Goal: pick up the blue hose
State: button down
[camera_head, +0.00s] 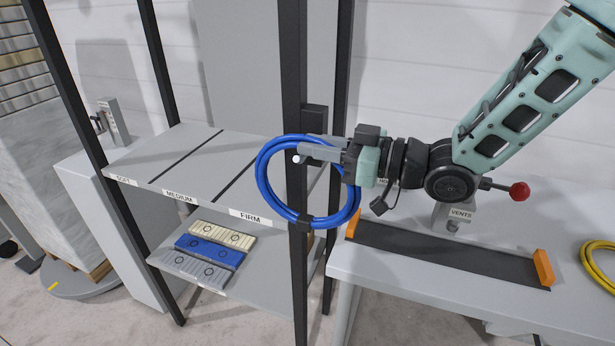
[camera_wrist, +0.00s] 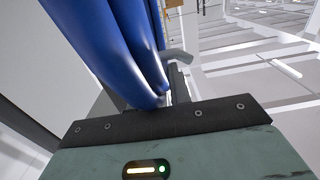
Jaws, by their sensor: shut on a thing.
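In the wrist view the blue hose (camera_wrist: 105,45) fills the upper left, running down between the jaws. The jaw tips are mostly hidden there by the hose and the gripper body.
A shelf (camera_head: 210,160) labelled SOFT, MEDIUM and FIRM stands left of the post (camera_head: 293,80). Several blocks (camera_head: 210,250) lie on the lower shelf. A bench (camera_head: 400,280) at right holds a black strip with orange ends, a red-knobbed VENTS lever (camera_head: 518,192) and a yellow hose (camera_head: 597,265).

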aim_at(319, 126)
jog(key=shift+r, duration=0.15)
jog(key=shift+r+b, duration=0.5)
jog(key=shift+r, duration=1.15)
jog(key=s+a+b, duration=0.3)
jog(key=s, duration=0.5)
jog(key=s+a+b, duration=0.3)
jog(key=s, duration=0.6)
jog(key=shift+b, duration=0.35)
jog(key=shift+a+r, duration=0.1)
